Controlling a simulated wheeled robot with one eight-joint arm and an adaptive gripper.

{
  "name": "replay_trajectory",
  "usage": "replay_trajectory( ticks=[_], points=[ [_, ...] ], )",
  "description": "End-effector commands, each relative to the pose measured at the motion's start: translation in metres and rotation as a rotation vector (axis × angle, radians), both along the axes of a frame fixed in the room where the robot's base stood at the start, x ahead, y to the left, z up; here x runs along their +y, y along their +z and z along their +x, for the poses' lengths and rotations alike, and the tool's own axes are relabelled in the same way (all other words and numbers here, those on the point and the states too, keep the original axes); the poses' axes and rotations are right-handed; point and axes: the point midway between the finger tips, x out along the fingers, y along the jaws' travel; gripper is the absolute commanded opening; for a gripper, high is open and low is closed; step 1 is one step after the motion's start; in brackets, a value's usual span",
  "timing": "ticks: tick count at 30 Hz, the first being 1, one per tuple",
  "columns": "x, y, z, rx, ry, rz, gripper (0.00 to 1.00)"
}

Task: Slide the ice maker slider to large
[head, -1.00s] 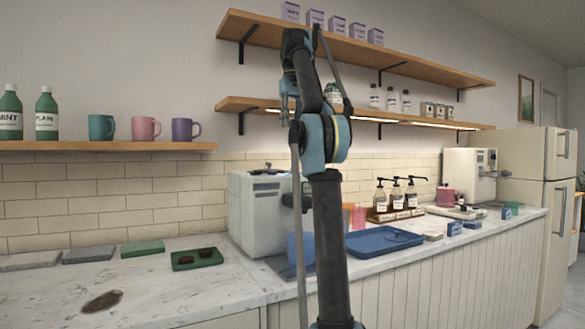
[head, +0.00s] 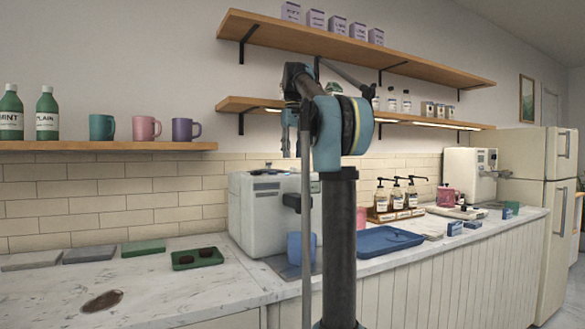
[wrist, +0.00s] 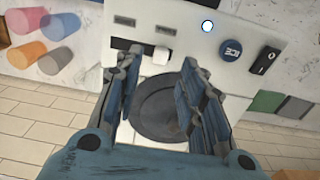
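The ice maker (head: 262,212) is a pale box on the counter, partly hidden behind my arm in the head view. The wrist view shows its panel, with a white slider knob (wrist: 162,55) at the right end of a dark slot (wrist: 121,43). Two small dark labels sit beside the slot, too small to read. My gripper (wrist: 160,60) is open and empty in the wrist view. Its fingertips lie to either side of the knob in the picture; I cannot tell whether they touch it.
The panel also has a round blue ICE button (wrist: 231,50), a black switch (wrist: 265,60) and a lit indicator (wrist: 207,27). A blue cup (head: 295,248) stands by the machine, with a blue tray (head: 385,240) to the right.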

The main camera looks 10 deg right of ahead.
Motion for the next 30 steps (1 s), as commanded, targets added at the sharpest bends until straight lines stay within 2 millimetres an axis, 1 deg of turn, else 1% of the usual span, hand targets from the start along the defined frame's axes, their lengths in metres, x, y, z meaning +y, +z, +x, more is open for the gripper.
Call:
replay_trajectory(
  ticks=[1, 3, 6, 10, 15, 23, 24, 26, 27, 28, 29, 30],
  points=[
    [0.0, -0.008, 0.0, 0.0, 0.0, 0.0, 0.37],
    [0.0, -0.018, 0.0, 0.0, 0.0, 0.0, 0.37],
    [0.0, -0.031, 0.0, 0.0, 0.0, 0.0, 0.37],
    [0.0, -0.043, 0.0, 0.0, 0.0, 0.0, 0.37],
    [0.0, -0.05, 0.0, 0.0, 0.0, 0.0, 0.37],
    [0.001, -0.051, 0.0, 0.0, 0.001, 0.0, 0.37],
    [0.001, -0.05, 0.0, 0.0, 0.001, 0.0, 0.32],
    [0.001, -0.051, 0.0, 0.0, 0.002, 0.0, 0.19],
    [0.001, -0.051, 0.0, 0.0, 0.002, 0.0, 0.09],
    [0.001, -0.05, 0.0, 0.0, 0.002, 0.0, 0.03],
    [0.001, -0.05, 0.0, 0.0, 0.002, 0.0, 0.0],
    [0.001, -0.05, 0.0, 0.0, 0.002, 0.0, 0.0]
  ],
)
